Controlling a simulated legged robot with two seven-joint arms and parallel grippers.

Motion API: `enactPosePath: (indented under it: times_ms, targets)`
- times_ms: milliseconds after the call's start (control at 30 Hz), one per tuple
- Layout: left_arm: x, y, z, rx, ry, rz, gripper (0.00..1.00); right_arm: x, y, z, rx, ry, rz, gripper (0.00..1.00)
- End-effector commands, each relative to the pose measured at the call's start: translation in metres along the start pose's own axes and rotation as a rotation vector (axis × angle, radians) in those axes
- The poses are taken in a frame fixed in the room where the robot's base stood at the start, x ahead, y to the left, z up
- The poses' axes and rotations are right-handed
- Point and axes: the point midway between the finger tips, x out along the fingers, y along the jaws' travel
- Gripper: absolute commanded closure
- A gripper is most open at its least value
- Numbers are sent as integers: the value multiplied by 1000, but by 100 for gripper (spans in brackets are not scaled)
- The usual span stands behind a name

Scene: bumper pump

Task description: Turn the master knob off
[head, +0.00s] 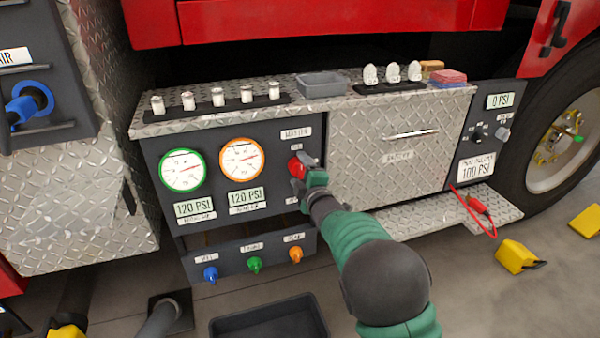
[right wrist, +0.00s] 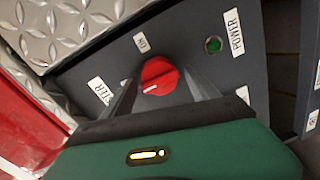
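The master knob is a round red knob (head: 294,168) on the dark pump panel, below the labels "MASTER" and "ON". My right gripper (head: 300,172) is at the knob. In the right wrist view its two dark fingers (right wrist: 160,82) stand apart, one on each side of the knob. I see no clear grip; contact is hard to tell. My left gripper is not in view.
Two gauges (head: 183,170) are left of the knob. Blue, green and orange knobs (head: 254,264) are below. A metal ledge (head: 210,110) with several levers runs above. A black bin (head: 270,318) is on the floor.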

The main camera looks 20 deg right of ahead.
Motion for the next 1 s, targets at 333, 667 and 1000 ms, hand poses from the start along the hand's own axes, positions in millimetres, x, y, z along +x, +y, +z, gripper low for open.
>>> enactPosePath:
  times_ms: [333, 667, 1000]
  targets:
    - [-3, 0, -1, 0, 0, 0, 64, -4, 0, 0, 2, 0, -1, 31]
    - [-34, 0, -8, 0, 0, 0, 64, -84, 5, -2, 4, -1, -3, 31]
    - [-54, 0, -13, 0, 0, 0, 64, -160, 0, 0, 1, -1, -3, 31]
